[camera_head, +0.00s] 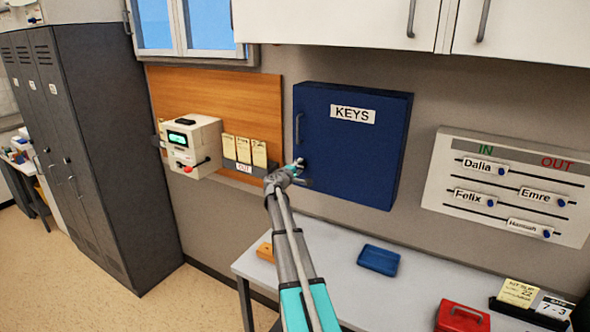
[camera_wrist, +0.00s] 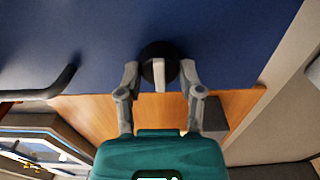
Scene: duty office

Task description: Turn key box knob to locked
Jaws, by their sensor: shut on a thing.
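The blue key box (camera_head: 352,146), labelled KEYS, hangs on the wall with its door closed. In the wrist view its blue door (camera_wrist: 230,40) fills the top, and a round black knob (camera_wrist: 158,52) with a pale grip bar sits on it. The bar looks about upright in that view. My gripper (camera_wrist: 160,77) has its two fingers on either side of the knob and is shut on it. In the head view my gripper (camera_head: 296,172) is at the lower left of the box and hides the knob. The box's handle (camera_head: 298,127) is above my gripper.
A white time clock (camera_head: 192,145) and a card rack (camera_head: 243,155) are left of the box. An IN/OUT board (camera_head: 510,185) is on the right. Below is a desk with a blue tray (camera_head: 379,260), a red box (camera_head: 462,318) and an orange block (camera_head: 265,252).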

